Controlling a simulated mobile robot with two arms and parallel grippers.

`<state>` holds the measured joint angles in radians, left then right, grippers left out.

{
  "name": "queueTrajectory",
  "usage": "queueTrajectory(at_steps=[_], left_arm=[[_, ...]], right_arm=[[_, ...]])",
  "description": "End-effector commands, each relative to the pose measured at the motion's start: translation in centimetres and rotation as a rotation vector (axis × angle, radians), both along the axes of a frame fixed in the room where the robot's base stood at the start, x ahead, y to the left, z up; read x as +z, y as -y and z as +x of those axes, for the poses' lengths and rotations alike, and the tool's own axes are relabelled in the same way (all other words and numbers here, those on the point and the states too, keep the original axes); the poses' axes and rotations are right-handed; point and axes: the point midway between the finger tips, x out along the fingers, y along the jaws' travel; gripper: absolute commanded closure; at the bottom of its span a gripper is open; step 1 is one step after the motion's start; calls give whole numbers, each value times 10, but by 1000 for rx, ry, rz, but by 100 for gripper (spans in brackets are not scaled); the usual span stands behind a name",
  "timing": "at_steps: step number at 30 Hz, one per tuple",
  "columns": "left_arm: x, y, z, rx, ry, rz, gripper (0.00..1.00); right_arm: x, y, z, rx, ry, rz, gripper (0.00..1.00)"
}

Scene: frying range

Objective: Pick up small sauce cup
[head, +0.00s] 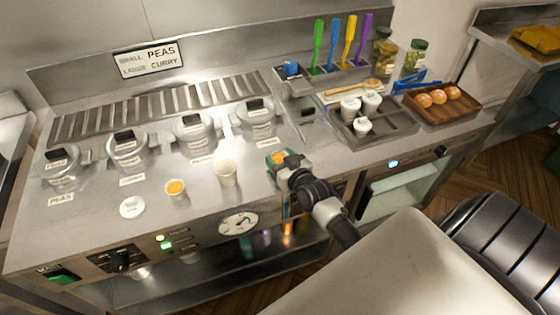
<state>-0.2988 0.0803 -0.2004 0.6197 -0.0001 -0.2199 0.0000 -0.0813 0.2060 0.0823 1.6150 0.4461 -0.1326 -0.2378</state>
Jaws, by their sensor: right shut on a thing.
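My right gripper (284,164) is at the front of the steel counter, right of the middle. It is shut on a small sauce cup (276,157) with orange contents; the gripper hides part of this cup. I cannot tell whether the cup touches the counter. A second small cup (176,188) with orange contents stands on the counter further left. A taller pale cup (226,172) stands between the two. My left gripper is not in view.
Several lidded pots (128,148) stand in a row behind the cups. A white disc (131,207) lies at the front left. A dark tray (372,125) with white cups and a brown tray (440,104) with round orange items are to the right.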

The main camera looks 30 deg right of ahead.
Motion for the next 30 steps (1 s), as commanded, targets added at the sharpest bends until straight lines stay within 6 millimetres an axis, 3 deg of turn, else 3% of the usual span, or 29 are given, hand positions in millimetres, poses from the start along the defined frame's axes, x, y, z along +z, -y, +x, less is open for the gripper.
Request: queueTrajectory(at_steps=[10,24,30], left_arm=[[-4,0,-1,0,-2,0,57],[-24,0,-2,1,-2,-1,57],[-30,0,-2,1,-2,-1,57]], right_arm=[[16,0,0,1,4,1,64],[12,-5,-117,1,-3,0,64],[13,-6,-156,1,-3,-1,64]])
